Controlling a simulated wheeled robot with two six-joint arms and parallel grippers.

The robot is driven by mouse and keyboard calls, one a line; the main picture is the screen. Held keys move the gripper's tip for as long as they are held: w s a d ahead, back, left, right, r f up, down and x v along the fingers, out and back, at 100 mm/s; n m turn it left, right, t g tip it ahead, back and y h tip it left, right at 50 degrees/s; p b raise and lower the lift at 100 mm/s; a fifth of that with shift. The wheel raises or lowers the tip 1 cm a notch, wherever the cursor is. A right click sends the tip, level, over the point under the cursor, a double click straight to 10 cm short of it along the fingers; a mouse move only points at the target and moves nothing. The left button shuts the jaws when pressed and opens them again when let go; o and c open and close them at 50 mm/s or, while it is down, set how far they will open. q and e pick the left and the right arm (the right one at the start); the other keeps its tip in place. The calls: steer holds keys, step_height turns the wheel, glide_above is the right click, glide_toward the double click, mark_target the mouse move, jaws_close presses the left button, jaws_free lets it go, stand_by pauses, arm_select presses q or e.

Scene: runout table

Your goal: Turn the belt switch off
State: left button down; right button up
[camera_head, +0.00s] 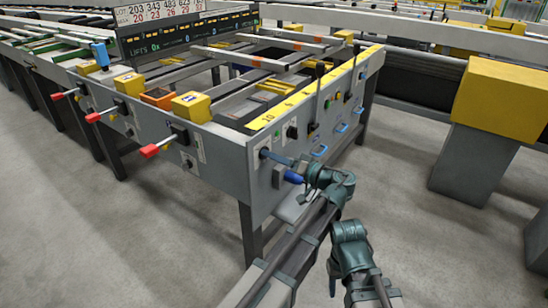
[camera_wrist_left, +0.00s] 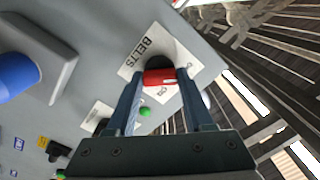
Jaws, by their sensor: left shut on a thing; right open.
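The belt switch is a red knob (camera_wrist_left: 159,78) on a white plate marked BELTS (camera_wrist_left: 134,64), set on the grey panel. My left gripper (camera_wrist_left: 160,82) has its fingers closed around the knob in the left wrist view. In the head view my left gripper (camera_head: 265,154) reaches the left end of the table's grey front panel (camera_head: 236,166), and the knob is hidden there. My right gripper (camera_head: 333,287) hangs low in front of the table, away from the panel; its fingers show only small and dark, with nothing seen in them.
A blue handle (camera_head: 293,177) sticks out just below my left gripper; it is large in the left wrist view (camera_wrist_left: 16,76). Red-tipped levers (camera_head: 150,150) jut from the table's left side. A yellow-topped grey post (camera_head: 505,95) stands right. The floor between is clear.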

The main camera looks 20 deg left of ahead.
stand_by(0.4)
arm_select(q)
steer(key=shift+c, duration=1.4)
jaws_free()
